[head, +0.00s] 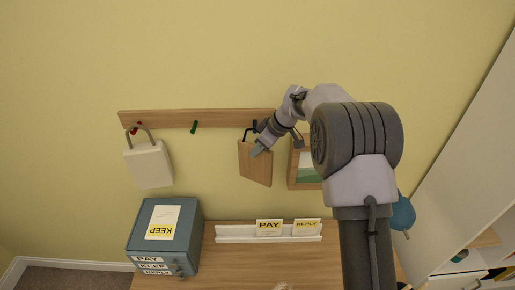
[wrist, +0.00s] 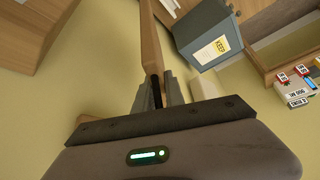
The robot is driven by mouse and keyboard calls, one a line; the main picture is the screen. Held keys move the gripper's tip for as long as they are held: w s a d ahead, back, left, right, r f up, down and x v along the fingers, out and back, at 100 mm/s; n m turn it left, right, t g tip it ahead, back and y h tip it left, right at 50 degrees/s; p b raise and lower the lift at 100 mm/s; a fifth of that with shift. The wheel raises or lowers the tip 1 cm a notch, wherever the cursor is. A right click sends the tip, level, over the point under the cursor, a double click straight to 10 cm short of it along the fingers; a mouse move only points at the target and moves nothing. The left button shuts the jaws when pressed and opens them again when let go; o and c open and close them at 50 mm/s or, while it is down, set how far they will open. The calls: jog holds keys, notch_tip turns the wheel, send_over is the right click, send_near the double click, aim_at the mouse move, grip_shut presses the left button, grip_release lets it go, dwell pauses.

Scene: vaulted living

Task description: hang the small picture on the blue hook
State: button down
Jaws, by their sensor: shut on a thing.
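My gripper (head: 259,148) is up at the wall rail, shut on a flat wooden panel (head: 254,165) with a black loop at its top. In the wrist view the panel (wrist: 151,45) is seen nearly edge-on, and its dark loop lies between the fingers (wrist: 160,95). The loop is close to the rail; I cannot tell whether it is on a hook. A framed picture (head: 308,171) with a green and white scene hangs right of the panel, partly hidden by my arm. I cannot make out a blue hook; my arm covers the right part of the rail.
The wooden rail (head: 165,118) carries a green hook (head: 195,126) and a red hook (head: 134,130) with a white bag-like thing (head: 149,166). Below stand a blue-grey drawer box (head: 190,231) and a white ledge (head: 240,238) with PAY and REPLY cards. A white shelf unit stands at right.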

jog(key=w+p, duration=0.1)
jog(key=w, duration=0.1)
jog(key=w+f, duration=0.1)
jog(key=w, duration=0.1)
jog(key=shift+w+f+p, duration=0.15)
jog(key=shift+w+p, duration=0.05)
jog(key=shift+p, duration=0.15)
dwell(0.5)
jog(key=c, duration=1.3)
grip_release()
